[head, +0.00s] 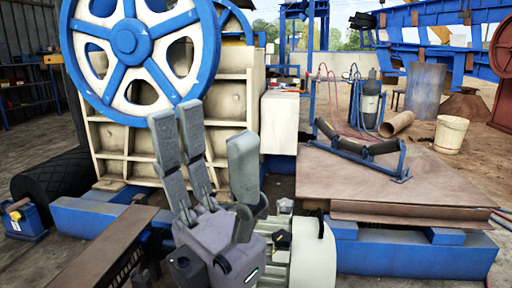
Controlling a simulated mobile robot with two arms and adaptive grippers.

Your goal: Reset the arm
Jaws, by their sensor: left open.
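My left gripper (208,135) stands in the lower middle of the head view with its fingers pointing up. Two long grey fingers are on its left side and one shorter-looking finger is on its right. A wide gap separates them, so it is open, and nothing is held between them. It shows in front of the cream jaw crusher (225,103), which has a large blue and white flywheel (128,40). The fingers cover part of the crusher's front. I cannot tell how far they are from it. My right gripper is not in view.
A brown steel plate (400,190) on blue beams (415,260) lies to the right, with a roller frame (360,152) on it. A white bucket (450,134), a rusty pipe (397,124) and a gas cylinder (371,100) stand behind. A black tyre (55,180) lies at left.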

